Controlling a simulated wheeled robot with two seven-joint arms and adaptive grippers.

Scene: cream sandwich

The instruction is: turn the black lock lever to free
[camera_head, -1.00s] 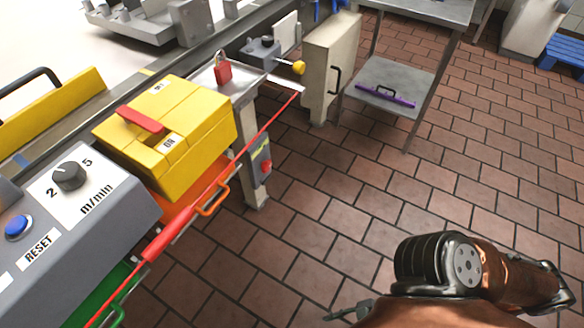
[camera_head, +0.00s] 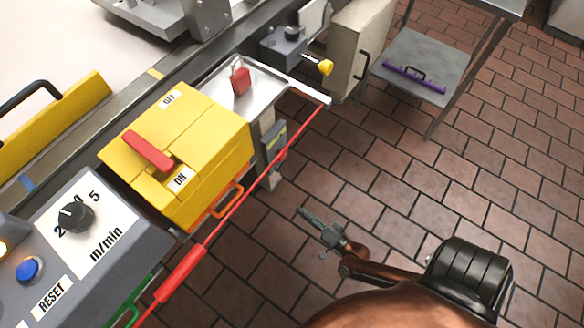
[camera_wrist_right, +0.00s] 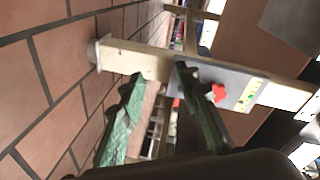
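I cannot make out a black lock lever for certain. A grey box (camera_head: 284,52) with a small black part on top (camera_head: 292,33) and a yellow knob (camera_head: 325,67) sits at the far end of the machine, by the cream cabinet. My right gripper (camera_head: 311,219) is over the floor, right of the red rope and apart from the machine. In the right wrist view its two greenish fingers (camera_wrist_right: 158,78) stand apart with nothing between them. The left gripper is not in view.
A yellow box (camera_head: 215,135) with a red handle (camera_head: 148,151), a red padlock (camera_head: 240,78) on a metal shelf and a red rope (camera_head: 256,188) line the machine's edge. The wrist view shows a red knob (camera_wrist_right: 217,92) on a grey panel.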

